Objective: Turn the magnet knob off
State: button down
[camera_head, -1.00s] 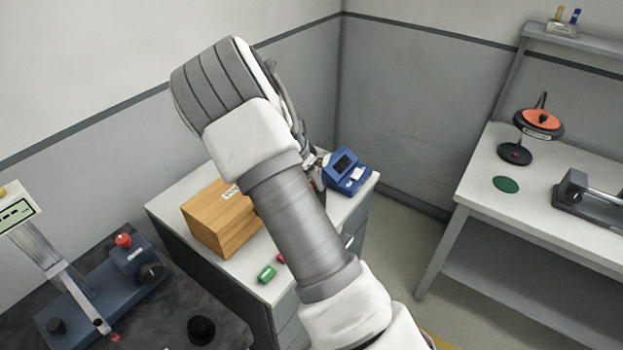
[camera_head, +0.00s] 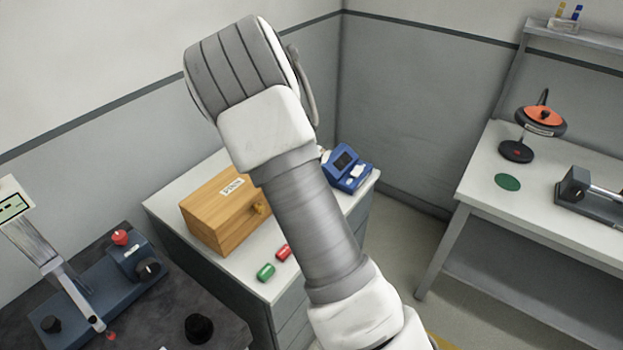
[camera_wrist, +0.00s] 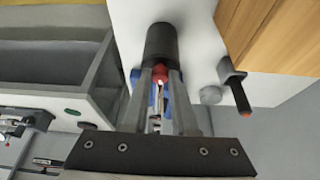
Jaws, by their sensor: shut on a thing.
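My gripper (camera_wrist: 161,74) points away in the wrist view, its two grey fingers close together around a red part below a dark cylinder (camera_wrist: 162,42). I cannot tell whether this cylinder is the magnet knob. My arm hides the gripper in the head view. Two possible magnet knobs show there: a black knob (camera_head: 149,268) on a blue-grey block at the lower left, and a dark round knob (camera_head: 574,183) on a grey block with a rod on the right bench. My gripper is apart from both.
A wooden box (camera_head: 212,222) stands on the middle cabinet, with green (camera_head: 265,273) and red (camera_head: 283,253) cylinders in front and a blue device (camera_head: 347,167) behind. Open floor lies before the right bench.

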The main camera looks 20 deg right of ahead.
jog(key=n+b, duration=0.1)
jog(key=n, duration=0.1)
jog(key=n+t+y+b, duration=0.1)
jog(key=n+b, duration=0.1)
jog(key=n+y+b, duration=0.1)
jog(key=n+b, duration=0.1)
jog(key=shift+s+d+f+t, duration=0.15)
jog(key=shift+s+d+t, duration=0.05)
jog(key=shift+d+t, duration=0.1)
jog(key=n+y+b, duration=0.1)
jog(key=n, duration=0.1)
jog(key=n+b, duration=0.2)
jog(key=n, duration=0.1)
jog(key=shift+s+d+t+y, duration=0.1)
jog(key=shift+d+t+y, duration=0.1)
jog(key=shift+t+y, duration=0.15)
jog(key=shift+n, duration=0.3)
jog(key=c, duration=0.7)
grip_release()
jog(key=shift+r, duration=0.2)
jog(key=p+v, duration=0.1)
jog(key=v, duration=1.6)
jog(key=shift+r, duration=0.2)
jog(key=shift+d, duration=0.1)
